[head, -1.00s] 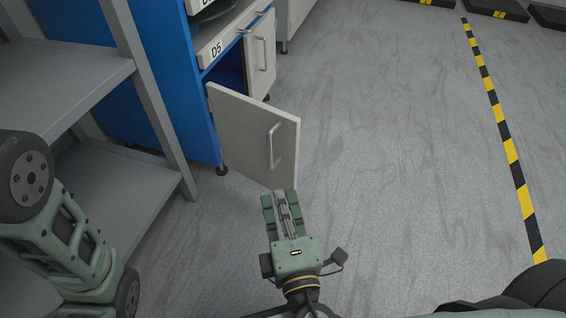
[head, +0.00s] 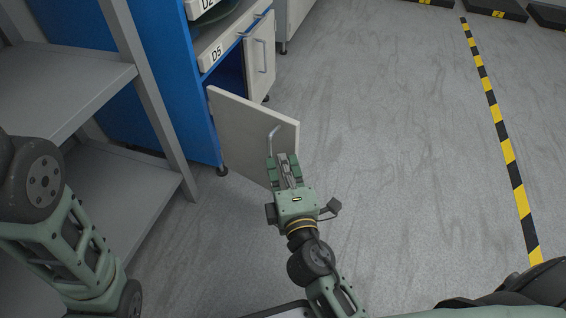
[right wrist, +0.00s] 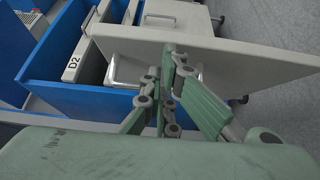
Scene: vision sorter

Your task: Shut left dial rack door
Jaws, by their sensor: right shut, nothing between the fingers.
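The left rack door (head: 238,118) is a pale panel standing open, swung out from the blue rack (head: 183,85). It also shows in the right wrist view (right wrist: 235,55). Its metal handle (head: 271,142) is on the outer face, near the free edge. My right gripper (head: 284,157) is shut and empty, with its fingertips at the lower end of the handle in the head view; I cannot tell whether they touch. In the right wrist view the closed fingers (right wrist: 170,52) overlap the door panel. My left arm shows at the left, but its gripper is out of view.
The neighbouring rack door (head: 262,58) is closed. A grey shelf unit (head: 130,185) stands left of the rack. The floor (head: 390,150) to the right is clear up to a yellow-black stripe (head: 510,150).

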